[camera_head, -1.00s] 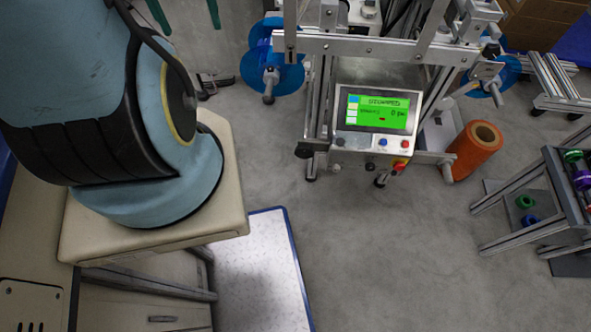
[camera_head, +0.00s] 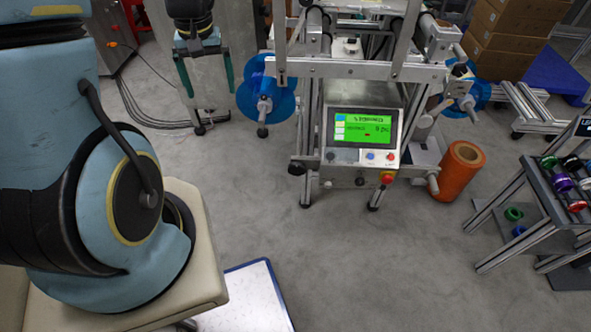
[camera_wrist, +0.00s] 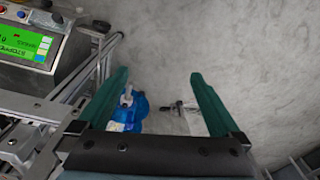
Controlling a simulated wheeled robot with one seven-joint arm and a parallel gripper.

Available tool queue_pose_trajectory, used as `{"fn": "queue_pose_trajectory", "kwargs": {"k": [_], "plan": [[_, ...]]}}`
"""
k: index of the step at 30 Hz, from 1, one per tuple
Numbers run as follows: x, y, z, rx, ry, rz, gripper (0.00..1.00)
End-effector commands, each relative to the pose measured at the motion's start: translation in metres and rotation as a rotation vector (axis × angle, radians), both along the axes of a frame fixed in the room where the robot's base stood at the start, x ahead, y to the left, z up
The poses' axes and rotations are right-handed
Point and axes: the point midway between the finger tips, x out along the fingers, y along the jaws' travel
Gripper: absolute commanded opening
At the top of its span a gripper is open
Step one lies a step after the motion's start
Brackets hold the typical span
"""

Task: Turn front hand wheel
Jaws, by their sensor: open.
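The machine (camera_head: 360,110) stands in the upper middle of the head view, its green screen (camera_head: 362,130) lit. A small black knob (camera_head: 297,168) sits at its lower left corner; I cannot tell whether this is the front hand wheel. A blue reel (camera_head: 262,100) with a grey hub is on the machine's left side. My gripper (camera_head: 206,84) hangs left of this reel, its green fingers spread and empty. In the wrist view, my gripper (camera_wrist: 160,76) is open, with the blue reel (camera_wrist: 130,112) beyond and below, beside the left finger. No contact shows.
An orange roll (camera_head: 460,172) stands on the floor right of the machine. A rack with coloured reels (camera_head: 565,185) is at the right edge. Cardboard boxes (camera_head: 510,35) are stacked at the upper right. Grey floor (camera_head: 370,260) is clear in front of the machine.

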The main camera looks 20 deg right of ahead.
Motion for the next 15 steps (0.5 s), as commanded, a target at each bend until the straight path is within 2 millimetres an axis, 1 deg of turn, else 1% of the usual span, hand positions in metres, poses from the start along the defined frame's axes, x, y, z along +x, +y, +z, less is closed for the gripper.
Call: {"fn": "queue_pose_trajectory", "kwargs": {"k": [1,5,8,9,11,12,15], "plan": [[0.002,-0.011,-0.012,0.007,0.007,-0.014,1.00],[0.008,-0.043,-0.040,0.023,0.019,-0.043,1.00],[0.009,-0.075,-0.073,0.045,0.030,-0.076,1.00],[0.008,-0.091,-0.090,0.056,0.033,-0.092,1.00],[0.005,-0.118,-0.117,0.074,0.036,-0.119,1.00],[0.001,-0.134,-0.135,0.087,0.037,-0.136,1.00],[-0.010,-0.169,-0.176,0.115,0.034,-0.174,1.00]]}}
